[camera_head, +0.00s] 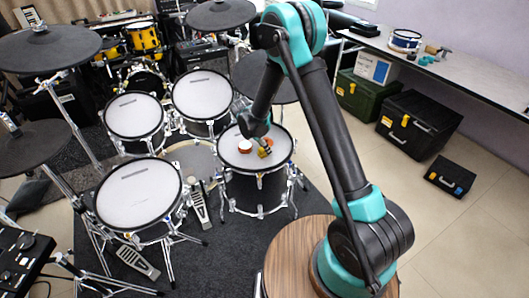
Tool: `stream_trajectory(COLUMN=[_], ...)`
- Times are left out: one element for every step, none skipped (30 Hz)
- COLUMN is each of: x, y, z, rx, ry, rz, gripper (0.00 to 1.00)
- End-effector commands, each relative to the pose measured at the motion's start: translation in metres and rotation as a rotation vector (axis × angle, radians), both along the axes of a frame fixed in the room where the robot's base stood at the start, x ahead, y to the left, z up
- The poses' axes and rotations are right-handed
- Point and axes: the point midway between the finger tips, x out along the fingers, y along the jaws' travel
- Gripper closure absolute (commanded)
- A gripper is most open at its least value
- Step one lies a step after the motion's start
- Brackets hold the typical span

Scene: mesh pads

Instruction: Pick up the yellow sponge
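A small yellow object (265,153), which looks like the yellow sponge, sits on the white head of a floor drum (282,157) in the middle of the view. My arm comes down from above, and its dark end hangs over that drum. My gripper (263,143) is very small here, just above or against the yellow object. I cannot tell whether it touches it, or whether its fingers are open or shut. Part of the yellow object appears hidden by my gripper.
A small orange-and-white round item (245,146) lies on the same drum, left of the sponge. Other drums (139,194), cymbal pads (222,13) and stands crowd the left. Black cases (418,124) and a bench (470,75) stand at right. Floor at lower right is clear.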

Motion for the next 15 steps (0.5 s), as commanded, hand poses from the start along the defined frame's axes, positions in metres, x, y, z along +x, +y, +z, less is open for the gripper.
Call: stream_trajectory(x=[0.002, 0.002, 0.003, 0.003, 0.003, 0.004, 0.004, 0.004, 0.004, 0.004, 0.004, 0.004, 0.004, 0.004, 0.004], y=[-0.002, -0.003, -0.004, -0.005, -0.005, -0.006, -0.006, -0.006, -0.006, -0.006, -0.006, -0.006, -0.006, -0.006, -0.006], z=[-0.007, -0.01, -0.013, -0.015, -0.016, -0.018, -0.018, -0.018, -0.018, -0.018, -0.018, -0.018, -0.018, -0.018, -0.018], rx=[0.0, 0.0, 0.0, 0.0, 0.0, 0.0, 0.0, 0.0, 0.0, 0.0, 0.0, 0.0, 0.0, 0.0, 0.0], ry=[0.0, 0.0, 0.0, 0.0, 0.0, 0.0, 0.0, 0.0, 0.0, 0.0, 0.0, 0.0, 0.0, 0.0, 0.0], rz=[-0.001, 0.0, 0.0, 0.001, 0.001, 0.001, 0.001, 0.001, 0.001, 0.001, 0.001, 0.001, 0.001, 0.001, 0.001], gripper=[0.41, 0.41, 0.41, 0.41, 0.41, 0.41, 0.41, 0.41, 0.41, 0.41, 0.41, 0.41, 0.43, 0.46, 0.51])
